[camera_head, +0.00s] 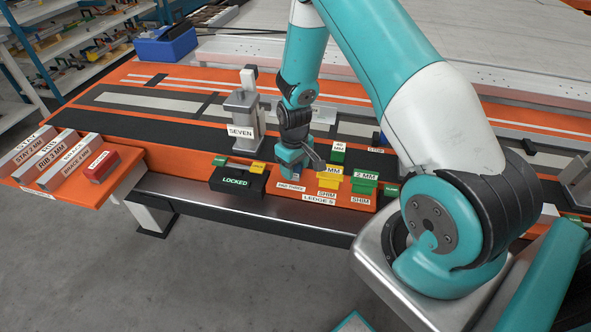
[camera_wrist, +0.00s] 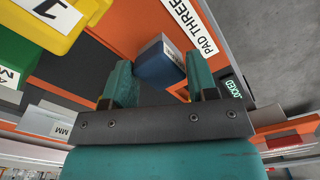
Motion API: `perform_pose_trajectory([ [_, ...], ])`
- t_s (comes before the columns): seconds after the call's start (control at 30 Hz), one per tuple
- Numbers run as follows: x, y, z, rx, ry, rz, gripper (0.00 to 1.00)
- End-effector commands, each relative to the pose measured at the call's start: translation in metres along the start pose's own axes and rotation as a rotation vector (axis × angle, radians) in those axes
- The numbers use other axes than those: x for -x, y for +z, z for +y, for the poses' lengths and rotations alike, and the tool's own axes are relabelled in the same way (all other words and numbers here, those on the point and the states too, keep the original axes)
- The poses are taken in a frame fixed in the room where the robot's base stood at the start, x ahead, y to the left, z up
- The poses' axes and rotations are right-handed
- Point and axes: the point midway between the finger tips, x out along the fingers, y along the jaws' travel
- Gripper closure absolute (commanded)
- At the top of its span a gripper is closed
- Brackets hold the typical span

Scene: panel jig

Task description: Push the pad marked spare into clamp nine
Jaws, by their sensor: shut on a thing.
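My gripper (camera_head: 290,160) is low over the front of the bench, at the ledge spot labelled PAD THREE (camera_head: 291,187). In the wrist view its two teal fingers (camera_wrist: 160,85) are shut on a blue pad (camera_wrist: 158,65). The pad bears a small white label that I cannot read, so I cannot tell whether it is marked spare. The pad is not clear in the head view. A grey clamp (camera_head: 241,100) labelled SEVEN stands on the bench behind. Another grey fixture (camera_head: 578,180) stands at the right edge; no number shows on it. No label reading nine is legible.
Left of my gripper is a black box marked LOCKED (camera_head: 236,183). To its right are yellow (camera_head: 329,176) and green (camera_head: 364,180) shim blocks. Labelled grey blocks (camera_head: 45,150) and a red block (camera_head: 101,166) sit on the left shelf. A blue bin (camera_head: 165,45) stands behind.

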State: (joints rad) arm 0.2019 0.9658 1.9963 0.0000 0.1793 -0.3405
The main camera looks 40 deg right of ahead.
Motion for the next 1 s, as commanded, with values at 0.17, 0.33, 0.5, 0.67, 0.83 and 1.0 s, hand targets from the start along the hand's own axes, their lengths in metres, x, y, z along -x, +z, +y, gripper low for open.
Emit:
perform_pose_trajectory([
  [0.17,0.003,0.0,0.0,0.0,0.0,0.0,0.75],
  [0.33,0.006,0.0,0.0,0.0,0.0,0.0,0.75],
  [0.5,0.009,0.0,0.0,0.0,0.0,0.0,0.76],
  [0.67,0.011,0.0,0.0,0.0,0.0,0.0,0.76],
  [0.83,0.012,0.0,0.0,0.0,0.0,0.0,0.76],
  [1.0,0.018,0.0,0.0,0.0,0.0,0.0,0.76],
])
